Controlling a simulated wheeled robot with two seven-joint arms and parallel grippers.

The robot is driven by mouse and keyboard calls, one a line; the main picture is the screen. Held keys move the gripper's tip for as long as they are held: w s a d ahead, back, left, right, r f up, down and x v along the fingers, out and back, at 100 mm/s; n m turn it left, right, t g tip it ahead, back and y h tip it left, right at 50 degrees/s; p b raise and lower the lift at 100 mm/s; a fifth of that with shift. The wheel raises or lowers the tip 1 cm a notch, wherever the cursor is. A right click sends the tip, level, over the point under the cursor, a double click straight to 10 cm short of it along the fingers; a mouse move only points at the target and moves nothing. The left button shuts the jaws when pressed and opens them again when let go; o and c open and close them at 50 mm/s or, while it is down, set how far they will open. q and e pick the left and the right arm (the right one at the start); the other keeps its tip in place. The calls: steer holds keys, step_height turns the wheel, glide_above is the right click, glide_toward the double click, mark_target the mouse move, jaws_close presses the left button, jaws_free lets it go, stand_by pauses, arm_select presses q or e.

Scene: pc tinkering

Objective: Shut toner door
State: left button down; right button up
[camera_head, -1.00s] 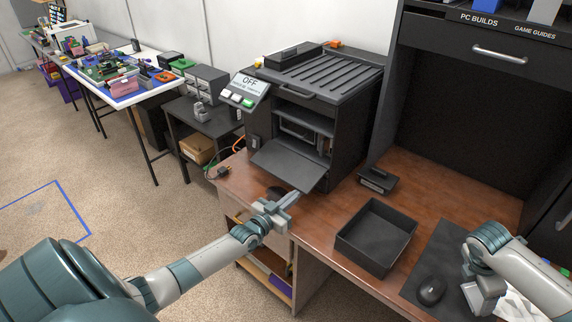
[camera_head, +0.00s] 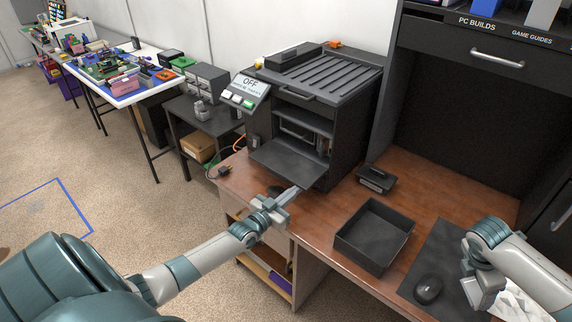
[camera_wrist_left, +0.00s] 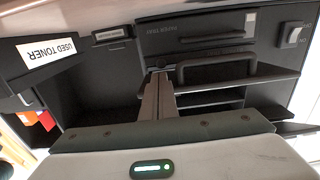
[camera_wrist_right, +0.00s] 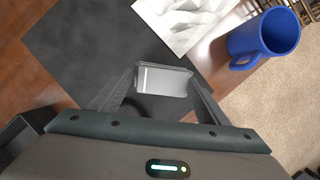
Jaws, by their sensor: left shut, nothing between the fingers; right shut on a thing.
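The dark printer (camera_head: 345,125) stands on the desk. Its front toner door (camera_head: 288,163) is folded down and open, showing the inside compartment. My left gripper (camera_head: 294,192) is shut and empty, just below the door's front edge; I cannot tell whether it touches the door. In the left wrist view the closed fingers (camera_wrist_left: 157,98) point at the printer front (camera_wrist_left: 205,35). My right gripper (camera_wrist_right: 162,92) is shut on a small grey-white block (camera_wrist_right: 163,80) above the dark mat; the block also shows in the head view (camera_head: 486,287).
An open black bin (camera_head: 374,235) sits on the desk; a box labelled used toner (camera_wrist_left: 50,55) shows in the left wrist view. A small black device (camera_head: 376,180) lies beside the printer. A mouse (camera_head: 428,290) rests on the mat (camera_head: 440,258). A blue mug (camera_wrist_right: 265,38) is near the right gripper.

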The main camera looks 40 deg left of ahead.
steer(key=shift+r+p, duration=1)
steer(key=shift+r, duration=0.1)
steer(key=shift+r+p, duration=0.85)
steer(key=shift+p, duration=0.05)
steer(key=shift+r+p, duration=0.75)
